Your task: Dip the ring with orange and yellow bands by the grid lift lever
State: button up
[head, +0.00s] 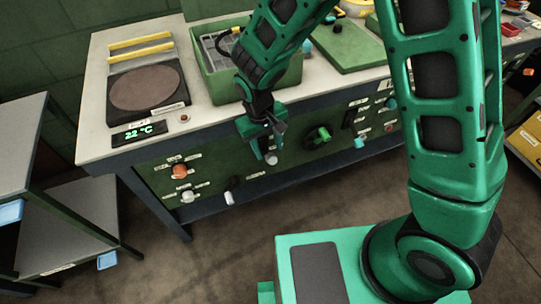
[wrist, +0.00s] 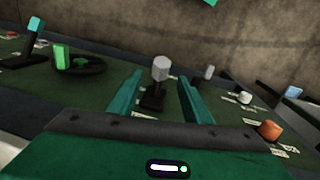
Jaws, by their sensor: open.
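My gripper (head: 265,142) is open at the bench's front panel, pointing at a lever with a grey cylindrical knob (head: 271,159). In the wrist view the grey knob (wrist: 161,68) stands on a dark stem between and just beyond the open fingers (wrist: 162,88); I cannot tell if they touch. Its label is unreadable, so I cannot tell whether it is the grid lift lever. A green tank (head: 212,85) on the bench holds a grey grid-like insert (head: 215,48), partly hidden by my arm. I cannot make out a ring with orange and yellow bands.
An orange knob (head: 180,171) and white knobs (head: 188,196) are to the left. A round hotplate (head: 146,88) and two yellow bars are on the bench.

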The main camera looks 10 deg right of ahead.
aim_at(269, 155)
jog(key=f, duration=0.5)
jog(key=shift+w+d+f, duration=0.1)
jog(key=shift+d+f, duration=0.25)
grip_shut()
